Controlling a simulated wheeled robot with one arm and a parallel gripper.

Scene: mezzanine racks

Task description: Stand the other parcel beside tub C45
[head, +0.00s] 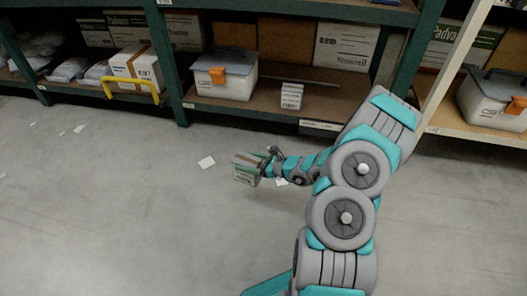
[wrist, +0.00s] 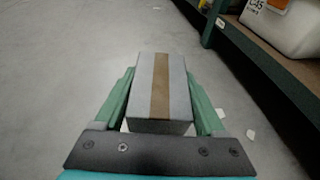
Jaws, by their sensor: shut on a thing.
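My gripper (head: 262,163) is shut on a grey-white parcel (head: 245,171) and holds it out over the floor in front of the racks. In the wrist view the parcel (wrist: 178,92) has a brown tape strip along its top and sits between the green fingers (wrist: 160,95). Tub C45 (head: 224,80), translucent with a grey lid and orange latch, stands on the lower shelf behind the parcel. Its labelled side (wrist: 285,25) shows at the upper right of the wrist view. A small white stack or carton (head: 291,96) stands to the right of the tub, apart from it.
The lower shelf (head: 258,101) has bare board between the tub and the white stack. A green upright (head: 168,62) stands left of the tub. Another similar tub (head: 493,97) is on the right rack. A yellow rail (head: 130,82) fronts the left bay. Paper scraps (head: 207,162) lie on the floor.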

